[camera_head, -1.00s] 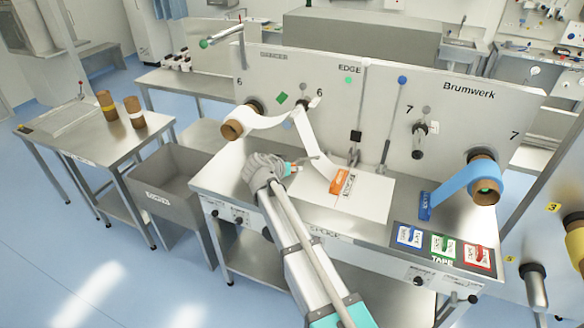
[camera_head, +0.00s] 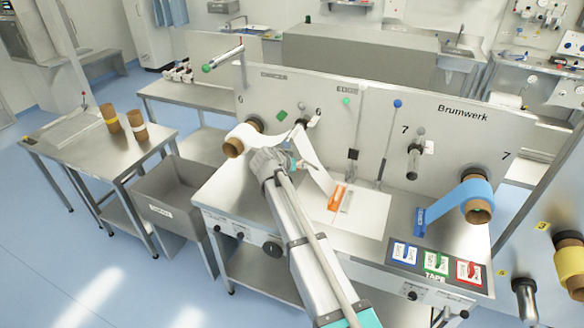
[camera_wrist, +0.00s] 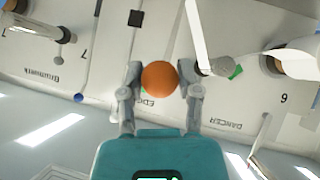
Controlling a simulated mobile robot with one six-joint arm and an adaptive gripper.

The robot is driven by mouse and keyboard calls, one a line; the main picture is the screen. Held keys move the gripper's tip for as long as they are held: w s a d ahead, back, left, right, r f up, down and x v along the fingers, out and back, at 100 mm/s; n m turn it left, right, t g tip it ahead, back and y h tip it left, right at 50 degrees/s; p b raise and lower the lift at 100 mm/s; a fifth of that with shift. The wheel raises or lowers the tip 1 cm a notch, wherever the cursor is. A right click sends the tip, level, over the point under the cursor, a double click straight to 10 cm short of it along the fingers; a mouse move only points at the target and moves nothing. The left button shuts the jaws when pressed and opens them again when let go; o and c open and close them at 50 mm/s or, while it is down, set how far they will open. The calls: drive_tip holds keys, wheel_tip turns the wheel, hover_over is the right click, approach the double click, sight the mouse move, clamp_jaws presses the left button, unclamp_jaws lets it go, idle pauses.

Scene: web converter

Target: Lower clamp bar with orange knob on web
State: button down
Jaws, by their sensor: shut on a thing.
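In the wrist view an orange round knob (camera_wrist: 158,78) sits between the two fingers of my gripper (camera_wrist: 160,82), which are shut on it. The clamp bar itself is not clearly visible behind the knob and fingers. In the head view my gripper (camera_head: 299,164) is in front of the upright panel, beside the white web (camera_head: 314,168), and hides the knob. The web runs from a roll (camera_head: 236,147) at the left and slopes down to the white plate on the bench.
An orange tag (camera_head: 336,198) lies near the web's lower end on the plate (camera_head: 368,212). A blue tape roll (camera_head: 473,193) hangs at the right. A tall lever with a blue knob (camera_head: 398,104) rises right of my gripper. A grey bin (camera_head: 172,190) stands left.

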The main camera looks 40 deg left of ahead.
drive_tip(key=shift+r, duration=0.1)
idle(0.3)
drive_tip(key=shift+c, duration=1.6)
unclamp_jaws()
drive_tip(key=shift+s+r, duration=0.1)
drive_tip(key=shift+w, duration=0.2)
